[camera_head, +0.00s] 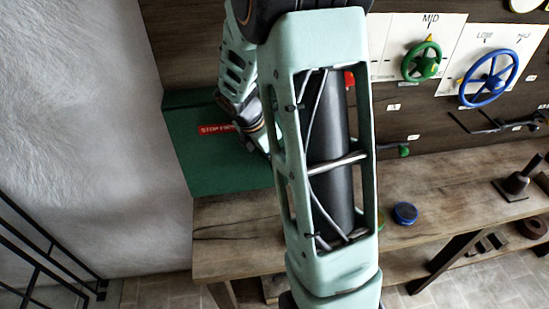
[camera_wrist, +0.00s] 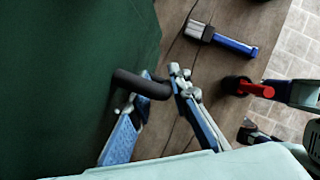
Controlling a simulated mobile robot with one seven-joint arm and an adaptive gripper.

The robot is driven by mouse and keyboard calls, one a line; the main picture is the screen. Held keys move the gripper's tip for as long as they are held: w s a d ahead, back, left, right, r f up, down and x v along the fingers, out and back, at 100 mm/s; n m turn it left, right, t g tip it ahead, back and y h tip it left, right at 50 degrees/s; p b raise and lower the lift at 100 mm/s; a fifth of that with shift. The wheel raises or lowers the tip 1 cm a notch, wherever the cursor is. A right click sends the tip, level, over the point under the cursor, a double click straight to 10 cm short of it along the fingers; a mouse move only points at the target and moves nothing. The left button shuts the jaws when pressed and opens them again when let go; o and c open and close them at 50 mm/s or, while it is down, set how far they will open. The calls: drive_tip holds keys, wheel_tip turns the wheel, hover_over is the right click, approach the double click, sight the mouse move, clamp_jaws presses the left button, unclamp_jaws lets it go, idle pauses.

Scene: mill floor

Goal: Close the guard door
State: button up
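The green guard door (camera_head: 222,160), a panel with a red label, stands at the left end of the bench in the head view, partly hidden by my arm. In the wrist view the green surface (camera_wrist: 70,70) fills the left side. A black bent handle (camera_wrist: 140,84) stands out from its edge. My gripper (camera_wrist: 160,76) is at the handle, its two blue-and-grey fingers apart on either side of it. A gap shows between handle and right finger; contact at the left finger is unclear. My gripper is hidden in the head view.
The wooden bench (camera_head: 420,195) bears a blue disc (camera_head: 405,213) and a dark stand (camera_head: 515,183). Green (camera_head: 422,62) and blue (camera_head: 488,77) handwheels are on the wall panel. A blue-handled brush (camera_wrist: 222,38) and a red-handled tool (camera_wrist: 248,87) lie right of my gripper.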

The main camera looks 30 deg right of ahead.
drive_tip(key=shift+a, duration=0.1)
drive_tip(key=v, duration=1.2)
